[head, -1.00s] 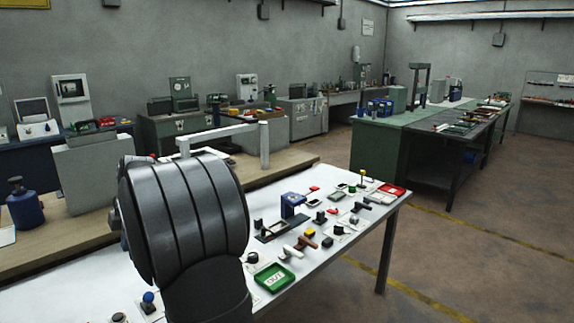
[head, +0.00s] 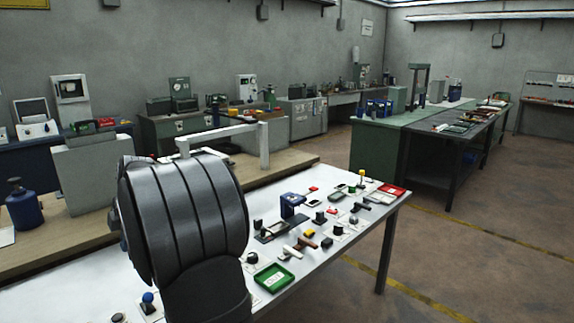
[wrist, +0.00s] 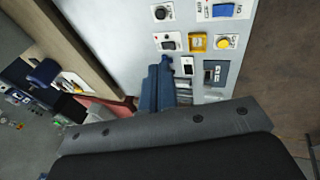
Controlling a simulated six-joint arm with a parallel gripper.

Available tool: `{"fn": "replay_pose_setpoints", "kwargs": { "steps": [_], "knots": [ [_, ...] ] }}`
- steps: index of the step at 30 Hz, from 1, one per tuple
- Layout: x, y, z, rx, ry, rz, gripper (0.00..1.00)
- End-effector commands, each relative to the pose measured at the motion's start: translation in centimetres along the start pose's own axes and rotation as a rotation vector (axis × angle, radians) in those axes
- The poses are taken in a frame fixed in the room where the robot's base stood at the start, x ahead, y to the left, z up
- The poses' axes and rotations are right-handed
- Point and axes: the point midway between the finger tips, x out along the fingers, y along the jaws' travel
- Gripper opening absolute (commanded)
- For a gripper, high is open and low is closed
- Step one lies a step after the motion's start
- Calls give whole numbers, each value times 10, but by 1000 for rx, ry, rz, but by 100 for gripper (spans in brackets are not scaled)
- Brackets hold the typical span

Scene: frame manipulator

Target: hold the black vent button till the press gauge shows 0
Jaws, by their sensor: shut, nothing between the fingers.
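My gripper (wrist: 156,84) shows in the wrist view as dark blue fingers, shut and empty, over the white panel (wrist: 125,25). A small black button or switch (wrist: 187,67) on a pale plate lies just right of the fingertips. A round black knob (wrist: 162,13) and another dark control (wrist: 167,43) lie farther up the panel. I cannot tell which black control is the vent button. A grey unit with a small dark window (wrist: 215,72) is at the right; no reading is legible. Whether the fingertips touch anything is unclear. In the head view, my arm hides the gripper.
A yellow square control (wrist: 198,42), a yellow round button (wrist: 222,41) and a blue rocker (wrist: 224,10) are close by. In the head view, a green tray (head: 274,277), a blue device (head: 292,206) and several small controls sit on the white table (head: 335,262).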

Motion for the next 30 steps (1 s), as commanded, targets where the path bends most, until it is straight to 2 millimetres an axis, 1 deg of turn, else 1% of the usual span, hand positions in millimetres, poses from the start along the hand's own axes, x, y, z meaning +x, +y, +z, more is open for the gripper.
{"fn": "replay_pose_setpoints", "kwargs": {
  "steps": [15, 19, 23, 26, 30],
  "knots": [
    [0, 0, 0, 0, 0, 0, 0],
    [6, 0, 2, -29, -21, -4, 0],
    [27, 0, 12, -150, -103, -14, 0],
    [51, 1, 22, -317, -203, -31, 0],
    [86, 7, 34, -618, -351, -63, 0]
  ]
}}
